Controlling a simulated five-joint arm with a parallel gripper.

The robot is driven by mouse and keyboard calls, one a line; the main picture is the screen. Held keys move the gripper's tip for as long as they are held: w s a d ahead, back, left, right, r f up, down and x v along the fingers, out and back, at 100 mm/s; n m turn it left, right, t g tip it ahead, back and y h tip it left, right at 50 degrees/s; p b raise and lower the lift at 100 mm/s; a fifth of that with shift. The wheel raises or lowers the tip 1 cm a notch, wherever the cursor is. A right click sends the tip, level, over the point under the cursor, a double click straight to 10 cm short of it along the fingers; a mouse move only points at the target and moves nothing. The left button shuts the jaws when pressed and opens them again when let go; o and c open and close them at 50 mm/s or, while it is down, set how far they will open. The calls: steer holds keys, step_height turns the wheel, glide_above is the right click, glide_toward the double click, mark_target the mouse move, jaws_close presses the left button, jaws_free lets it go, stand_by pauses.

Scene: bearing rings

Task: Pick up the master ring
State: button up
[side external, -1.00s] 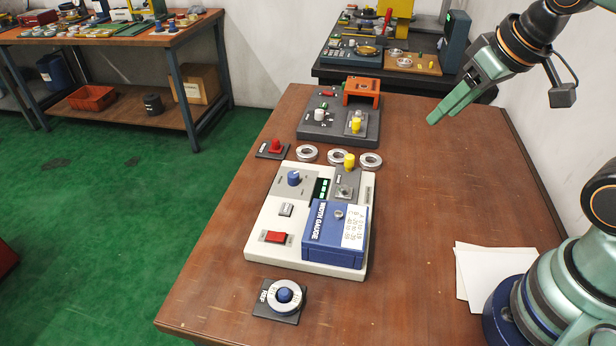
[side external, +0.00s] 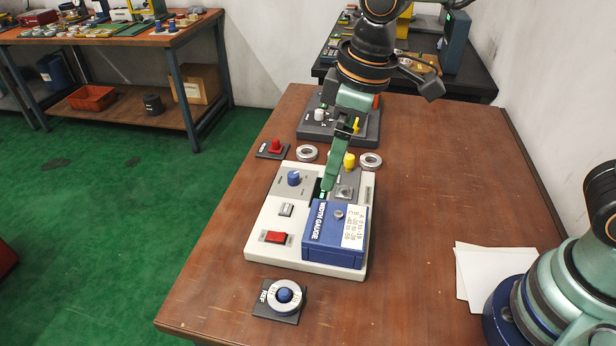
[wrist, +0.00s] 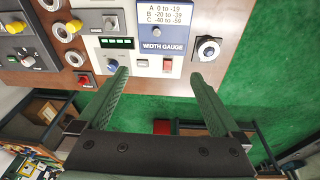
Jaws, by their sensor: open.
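A pale ring (side external: 293,307) lies around a blue peg on a dark plate marked REF (side external: 264,309), at the near end of the table; I take it to be the master ring. In the wrist view the ring (wrist: 217,50) is at the upper right, past my right fingertip. My gripper (side external: 326,194) points down over the width gauge (side external: 256,250), some way from the ring. In the wrist view my gripper (wrist: 160,74) has its two green fingers wide apart with nothing between them.
Loose metal rings (side external: 307,153) (side external: 371,161) lie behind the gauge; a third is mostly hidden by my gripper. A red REJECT button (side external: 275,147) and a dark fixture (side external: 312,129) stand farther back. White sheets (side external: 478,272) lie at right.

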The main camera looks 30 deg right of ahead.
steer(key=s+a+f+n+g+h, duration=0.1)
steer(key=s+a+f+n, duration=0.1)
steer(key=a+f, duration=0.3)
steer(key=s+a+f+n+g, duration=0.1)
steer(key=s+a+f+n, duration=0.15)
steer(key=a, duration=0.45)
glide_above(284, 292)
steer(key=shift+n, duration=0.25)
step_height(284, 292, down, 6)
steer(key=shift+w+a+f, duration=0.1)
steer(key=shift+f, duration=2.9)
jaws_close()
steer(key=shift+r, duration=0.15)
